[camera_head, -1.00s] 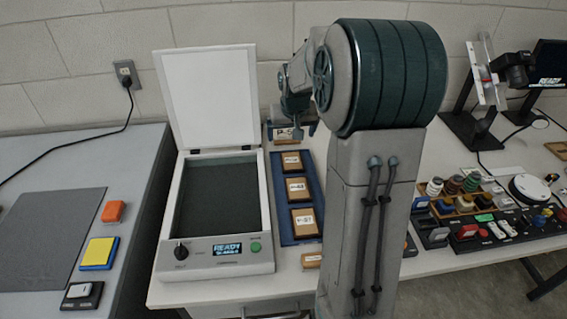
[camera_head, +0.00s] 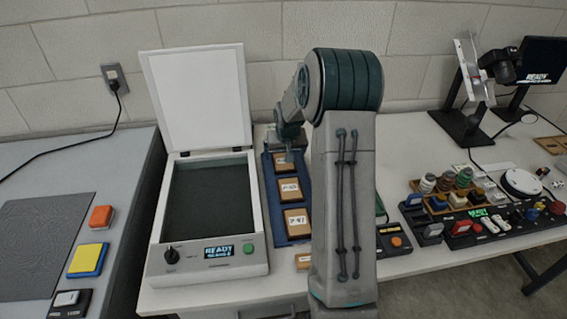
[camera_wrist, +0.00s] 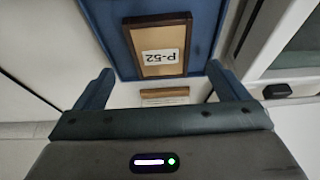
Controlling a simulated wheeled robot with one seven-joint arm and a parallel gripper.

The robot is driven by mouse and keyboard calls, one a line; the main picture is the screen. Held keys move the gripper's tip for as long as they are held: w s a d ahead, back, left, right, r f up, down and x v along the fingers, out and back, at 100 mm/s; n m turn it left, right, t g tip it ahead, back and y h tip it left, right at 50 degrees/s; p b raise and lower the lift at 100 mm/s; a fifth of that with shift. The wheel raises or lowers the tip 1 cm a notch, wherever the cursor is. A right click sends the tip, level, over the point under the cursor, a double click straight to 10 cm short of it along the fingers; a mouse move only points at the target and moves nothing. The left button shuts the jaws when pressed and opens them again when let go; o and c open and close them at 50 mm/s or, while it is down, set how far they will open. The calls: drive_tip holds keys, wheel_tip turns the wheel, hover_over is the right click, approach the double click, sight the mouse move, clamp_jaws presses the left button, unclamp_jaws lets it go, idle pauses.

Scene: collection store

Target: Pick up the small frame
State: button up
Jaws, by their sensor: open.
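Several small wooden frames with white labels lie in a row on a blue tray (camera_head: 267,196). Two labelled frames (camera_head: 289,189) (camera_head: 296,221) show clearly in the head view; a farther frame (camera_head: 281,164) is partly behind my gripper (camera_head: 291,147). In the wrist view, a brown frame (camera_wrist: 160,67) with an upside-down P-52 label lies on the blue tray (camera_wrist: 110,40), ahead of my gripper (camera_wrist: 160,75). A smaller wooden piece (camera_wrist: 165,101) shows between the fingers, beyond the tray edge. The jaws are open and hold nothing. The head view does not show the fingertips clearly.
An open scanner (camera_head: 208,215) with a raised white lid (camera_head: 200,100) stands left of the tray. Another small wooden piece (camera_head: 303,261) lies before the tray, partly behind my arm. Spools and coloured controls (camera_head: 470,215) stand right; a wall is behind.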

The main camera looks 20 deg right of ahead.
sight(283, 161)
drive_tip(key=x, duration=0.4)
drive_tip(key=shift+s, duration=0.1)
drive_tip(key=c, duration=1.1)
